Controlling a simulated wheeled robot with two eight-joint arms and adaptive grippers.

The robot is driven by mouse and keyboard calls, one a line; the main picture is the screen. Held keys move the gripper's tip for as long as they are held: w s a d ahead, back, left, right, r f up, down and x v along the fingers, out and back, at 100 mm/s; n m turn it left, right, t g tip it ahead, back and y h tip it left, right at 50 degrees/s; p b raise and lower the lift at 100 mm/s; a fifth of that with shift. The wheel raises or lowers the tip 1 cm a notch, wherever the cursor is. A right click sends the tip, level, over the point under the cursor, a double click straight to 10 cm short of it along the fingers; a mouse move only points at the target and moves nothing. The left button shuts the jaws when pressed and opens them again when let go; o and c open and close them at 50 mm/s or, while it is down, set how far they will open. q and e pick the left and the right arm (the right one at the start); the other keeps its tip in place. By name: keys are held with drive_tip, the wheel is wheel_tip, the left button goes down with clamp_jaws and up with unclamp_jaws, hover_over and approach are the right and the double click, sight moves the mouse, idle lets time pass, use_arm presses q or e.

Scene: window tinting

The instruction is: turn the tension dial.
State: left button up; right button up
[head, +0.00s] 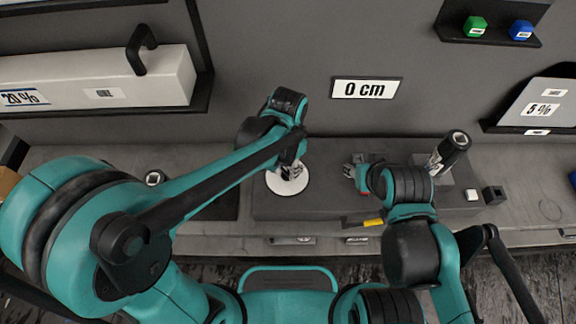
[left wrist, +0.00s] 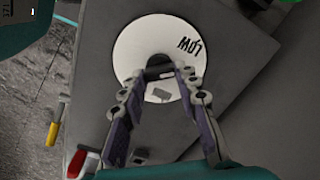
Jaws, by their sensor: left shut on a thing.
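The tension dial (head: 274,184) is a round white disc on the grey bench block, and it also shows in the left wrist view (left wrist: 135,45). The word "LOW" is printed on it, upside down in the left wrist view. A dark knob (left wrist: 159,62) stands at its centre. My left gripper (head: 291,172) is over the dial, and its two fingers (left wrist: 163,76) are shut on the knob. My fingers hide part of the disc. My right gripper (head: 356,174) is low over the block, right of the dial. Its jaws are too small to read.
A black bottle (head: 451,152) stands to the right. A yellow-handled tool (head: 373,222) lies at the block's front edge. A sign reading "0 cm" (head: 366,89) is on the wall.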

sight(287, 170)
use_arm(q)
drive_tip(key=shift+n, duration=2.1)
drive_tip(key=o, duration=1.2)
drive_tip(key=shift+c, duration=0.2)
wheel_tip(287, 170, up, 12)
drive_tip(key=shift+a, duration=0.1)
